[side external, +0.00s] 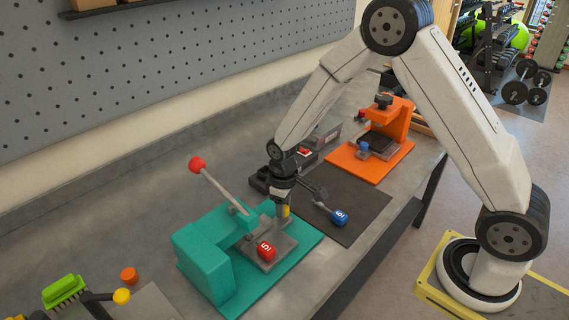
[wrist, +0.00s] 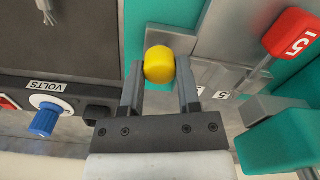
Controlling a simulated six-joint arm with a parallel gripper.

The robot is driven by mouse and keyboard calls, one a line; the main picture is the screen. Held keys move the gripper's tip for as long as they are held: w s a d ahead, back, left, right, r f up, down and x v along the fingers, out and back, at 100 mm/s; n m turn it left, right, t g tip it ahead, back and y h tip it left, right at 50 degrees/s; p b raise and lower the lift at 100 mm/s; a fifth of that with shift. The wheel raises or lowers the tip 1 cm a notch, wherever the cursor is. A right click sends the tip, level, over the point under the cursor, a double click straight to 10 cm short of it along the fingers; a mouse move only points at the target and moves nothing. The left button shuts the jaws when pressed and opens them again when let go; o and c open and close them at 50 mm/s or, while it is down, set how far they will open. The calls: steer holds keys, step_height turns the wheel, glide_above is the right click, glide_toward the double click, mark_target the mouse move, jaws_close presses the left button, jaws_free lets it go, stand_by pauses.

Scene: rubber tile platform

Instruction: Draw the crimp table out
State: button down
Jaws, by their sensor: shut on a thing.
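The teal press (side external: 205,262) stands on the bench with a red-balled lever (side external: 197,165) raised above it. Its grey sliding table (side external: 272,252) lies low at the front; in the wrist view it is the flat grey plate (wrist: 222,45). A red knob marked with a number (side external: 266,251) sits by the table and shows in the wrist view (wrist: 292,33). My gripper (side external: 286,207) reaches down at the table's right end. In the wrist view its fingers (wrist: 160,78) are shut on a yellow knob (wrist: 160,65) beside the plate. How the knob joins the table is hidden.
A dark mat (side external: 345,200) lies to the right, with a blue numbered knob (side external: 340,217) over it. An orange press (side external: 390,125) stands farther right. A meter with a blue dial (wrist: 43,122) is close by in the wrist view. A green brush (side external: 64,290) lies at lower left.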

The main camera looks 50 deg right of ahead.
steer(key=d, duration=0.6)
steer(key=shift+w+d, duration=0.1)
steer(key=shift+d, duration=0.1)
steer(key=shift+c, duration=1.6)
jaws_free()
steer(key=shift+d, duration=0.1)
steer(key=shift+r, duration=0.1)
steer(key=shift+r, duration=0.2)
step_height(320, 180, up, 7)
steer(key=shift+r, duration=0.15)
